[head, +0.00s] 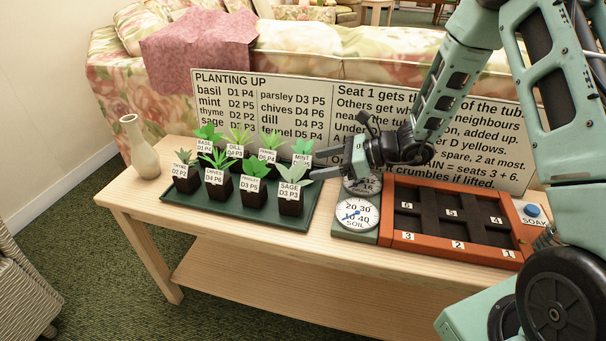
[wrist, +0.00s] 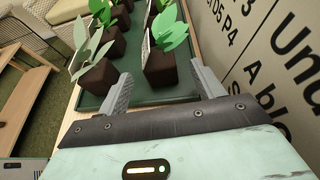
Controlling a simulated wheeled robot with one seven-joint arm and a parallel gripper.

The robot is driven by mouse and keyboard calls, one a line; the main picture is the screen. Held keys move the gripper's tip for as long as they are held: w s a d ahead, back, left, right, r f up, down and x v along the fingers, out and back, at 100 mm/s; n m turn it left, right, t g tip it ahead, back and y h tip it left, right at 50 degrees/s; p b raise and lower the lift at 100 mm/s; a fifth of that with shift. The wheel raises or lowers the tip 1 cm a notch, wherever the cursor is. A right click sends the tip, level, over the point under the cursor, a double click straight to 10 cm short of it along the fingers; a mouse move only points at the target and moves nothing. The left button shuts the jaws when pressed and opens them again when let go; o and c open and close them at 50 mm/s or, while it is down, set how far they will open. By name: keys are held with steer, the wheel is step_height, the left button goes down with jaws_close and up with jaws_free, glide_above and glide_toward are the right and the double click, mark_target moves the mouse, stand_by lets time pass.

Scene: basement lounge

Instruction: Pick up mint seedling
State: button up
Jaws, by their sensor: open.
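The mint seedling (head: 301,149) has bright green leaves and a white label reading MINT. It stands at the right end of the back row on the dark green tray (head: 235,217). My gripper (head: 318,163) is open just right of it, with its fingers pointing left. In the wrist view, the mint's dark pot (wrist: 161,68) lies ahead, between the lines of the two open fingers (wrist: 160,80). The jaws are empty. In the head view, the sage seedling (head: 290,195) in front and my gripper partly hide the mint's pot.
Several other labelled seedlings crowd the tray, with sage (wrist: 95,73) close at left in the wrist view. Right of the tray are two dials (head: 356,214) and an orange-rimmed planter (head: 385,225). A text board (head: 260,100) stands behind. A vase (head: 140,150) is far left.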

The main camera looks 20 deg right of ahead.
mark_target(309, 165)
steer(key=b+x, duration=0.1)
steer(key=x, duration=0.4)
steer(key=shift+a+r, duration=0.1)
steer(key=shift+r, duration=0.05)
steer(key=c, duration=1.1)
